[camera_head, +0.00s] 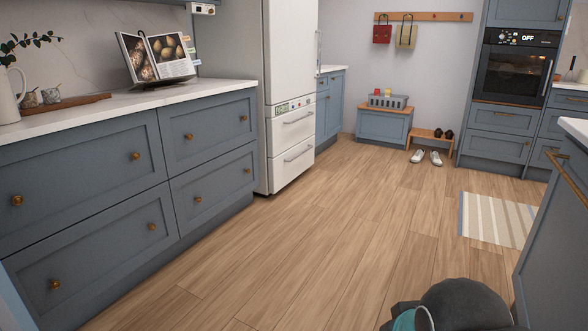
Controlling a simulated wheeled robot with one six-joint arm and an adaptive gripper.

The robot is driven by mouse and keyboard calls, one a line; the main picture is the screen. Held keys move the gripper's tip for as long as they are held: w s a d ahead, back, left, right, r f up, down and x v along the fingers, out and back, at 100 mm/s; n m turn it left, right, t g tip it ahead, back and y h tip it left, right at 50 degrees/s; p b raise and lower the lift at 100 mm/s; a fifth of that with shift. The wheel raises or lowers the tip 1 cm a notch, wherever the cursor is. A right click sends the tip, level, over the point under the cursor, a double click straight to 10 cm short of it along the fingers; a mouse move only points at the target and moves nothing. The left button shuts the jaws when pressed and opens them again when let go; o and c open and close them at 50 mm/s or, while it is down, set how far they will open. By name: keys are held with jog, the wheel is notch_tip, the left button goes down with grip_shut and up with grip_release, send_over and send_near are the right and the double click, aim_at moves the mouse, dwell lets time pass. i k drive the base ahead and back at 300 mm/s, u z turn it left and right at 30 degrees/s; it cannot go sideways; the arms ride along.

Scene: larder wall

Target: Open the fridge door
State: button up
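The fridge (290,50) is a tall white unit in the upper middle of the head view, past the end of the left counter. Its top is cut off by the picture edge. Its upper door looks shut, with a long upright handle (318,48) on the right side. Two white drawers (291,131) with bar handles sit below the door and look shut. My gripper is not in view. A dark rounded part of my arm with a teal cap shows at the bottom right, well apart from the fridge.
Blue drawer units (135,170) line the left, with an open book (160,58) on the counter. Wooden floor (330,220) is clear before the fridge. Shoes (426,157), a bench (383,126) and striped rug (496,219) lie beyond; an island (555,230) stands right.

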aim_at(289, 27)
jog(key=z, duration=0.1)
jog(key=i, duration=2.1)
jog(key=z, duration=0.2)
jog(key=i, duration=3.5)
jog(key=z, duration=0.1)
